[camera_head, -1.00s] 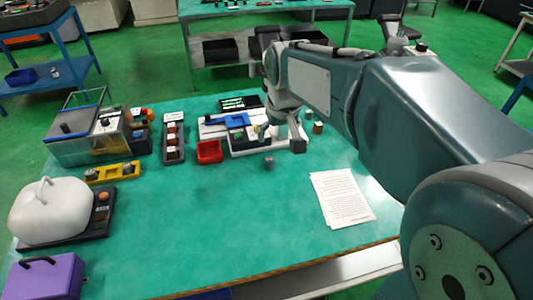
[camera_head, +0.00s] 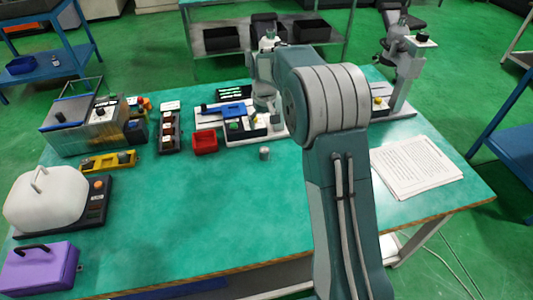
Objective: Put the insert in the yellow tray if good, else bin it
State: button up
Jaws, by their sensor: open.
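The yellow tray (camera_head: 108,162) lies on the left of the green table, with a small dark grey piece in it. A small open red bin (camera_head: 204,141) stands near the middle. A small grey cylinder (camera_head: 264,153) stands alone on the mat right of the red bin; I cannot tell for sure that it is the insert, or whether it is good. My gripper (camera_head: 276,118) points down above the right end of a white-based fixture (camera_head: 238,137), behind and slightly right of the cylinder. It is open. Its fingers are small and partly lost against the fixture.
A clear-walled box (camera_head: 75,127), a dark block rack (camera_head: 170,130), a white domed press (camera_head: 45,200) and a purple case (camera_head: 40,268) fill the left. A grey stand (camera_head: 403,75) and printed paper (camera_head: 415,166) are at the right. The front middle is clear.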

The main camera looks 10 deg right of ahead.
send_near(264, 149)
jog(key=shift+f, duration=0.1)
notch_tip(264, 149, down, 5)
jog(key=shift+a+r, duration=0.1)
notch_tip(264, 149, down, 6)
jog(key=shift+w+r, duration=0.1)
jog(key=shift+w, duration=0.05)
grip_shut()
dwell(0.3)
